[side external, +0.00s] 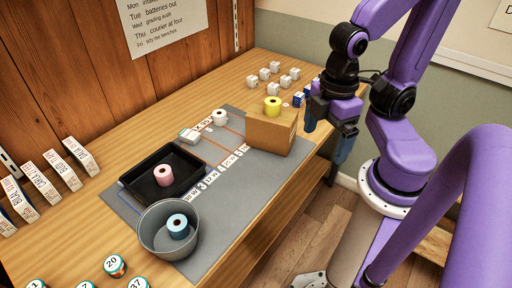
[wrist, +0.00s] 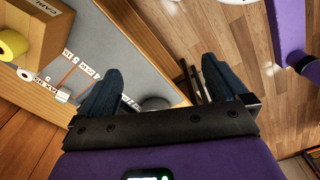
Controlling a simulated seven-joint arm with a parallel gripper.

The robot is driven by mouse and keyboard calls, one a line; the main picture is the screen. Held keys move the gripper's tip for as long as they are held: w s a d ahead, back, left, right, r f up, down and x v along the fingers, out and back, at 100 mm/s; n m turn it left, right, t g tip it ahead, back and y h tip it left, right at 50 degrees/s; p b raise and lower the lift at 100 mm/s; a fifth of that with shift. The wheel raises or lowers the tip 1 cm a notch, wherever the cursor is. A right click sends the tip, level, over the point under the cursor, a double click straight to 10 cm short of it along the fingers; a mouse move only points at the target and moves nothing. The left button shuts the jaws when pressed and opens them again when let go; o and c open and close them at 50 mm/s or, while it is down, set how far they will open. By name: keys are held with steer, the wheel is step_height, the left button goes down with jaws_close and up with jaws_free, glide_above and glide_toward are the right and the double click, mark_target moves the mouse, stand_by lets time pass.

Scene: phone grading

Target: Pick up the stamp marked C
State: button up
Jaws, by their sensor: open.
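I cannot make out a letter C on anything. Small white blocks (side external: 274,67) sit in a group at the back of the bench, their markings too small to read. A small blue block (side external: 298,99) with white on it stands near my gripper, partly crowded by it; I cannot tell whether any of these is the stamp. My gripper (side external: 325,142) is at the bench's right edge, right of the cardboard box, with its dark blue fingers apart and pointing down. In the wrist view my gripper (wrist: 160,85) is open and empty, over the bench edge and the floor.
A cardboard box (side external: 270,133) carries a yellow roll (side external: 272,106) and also shows in the wrist view (wrist: 38,35). A black tray (side external: 140,170) holds a pink roll; a grey bowl (side external: 148,232) holds a blue roll. A white roll (side external: 220,117) stands behind on the grey mat (side external: 225,215).

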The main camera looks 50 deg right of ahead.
steer(key=shift+c, duration=0.3)
steer(key=c, duration=0.8)
